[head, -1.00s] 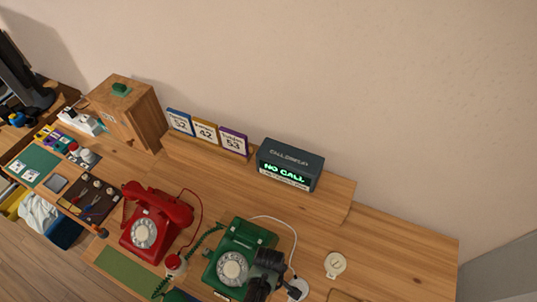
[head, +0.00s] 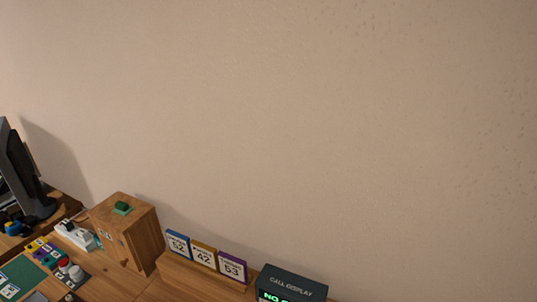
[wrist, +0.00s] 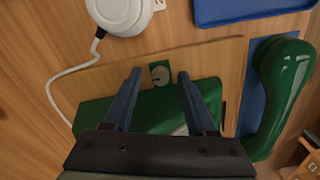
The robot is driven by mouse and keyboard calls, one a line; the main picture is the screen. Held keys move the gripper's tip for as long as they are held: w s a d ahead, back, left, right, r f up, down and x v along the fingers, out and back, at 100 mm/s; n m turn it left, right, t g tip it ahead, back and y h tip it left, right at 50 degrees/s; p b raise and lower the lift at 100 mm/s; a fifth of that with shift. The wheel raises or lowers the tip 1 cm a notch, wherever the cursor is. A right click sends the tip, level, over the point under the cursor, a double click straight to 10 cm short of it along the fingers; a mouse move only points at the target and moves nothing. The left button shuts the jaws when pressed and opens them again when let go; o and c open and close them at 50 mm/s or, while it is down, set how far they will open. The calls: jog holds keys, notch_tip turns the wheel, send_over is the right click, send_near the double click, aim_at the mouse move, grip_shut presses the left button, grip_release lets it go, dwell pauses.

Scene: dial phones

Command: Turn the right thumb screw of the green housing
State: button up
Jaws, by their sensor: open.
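In the wrist view, the green housing (wrist: 100,112) lies under my gripper, with much of it hidden behind the gripper body. A small round grey thumb screw (wrist: 160,75) sits on a green tab at the housing's edge. I cannot tell from this view alone whether it is the right one. My gripper (wrist: 160,72) is open, its two dark blue fingers on either side of the screw with gaps to both. The fingers appear apart from the screw; their height above it is unclear. The head view shows neither housing nor gripper.
A green handset (wrist: 283,95) lies on a blue mat right of the housing. A white round device (wrist: 120,12) with a white cord is at upper left, a blue tray (wrist: 245,8) at the top. The head view shows the call display (head: 292,284) and a wooden box (head: 128,235).

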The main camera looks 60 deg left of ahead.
notch_tip(320, 180, up, 13)
jog(key=shift+p, duration=0.3)
dwell(0.4)
dwell(0.3)
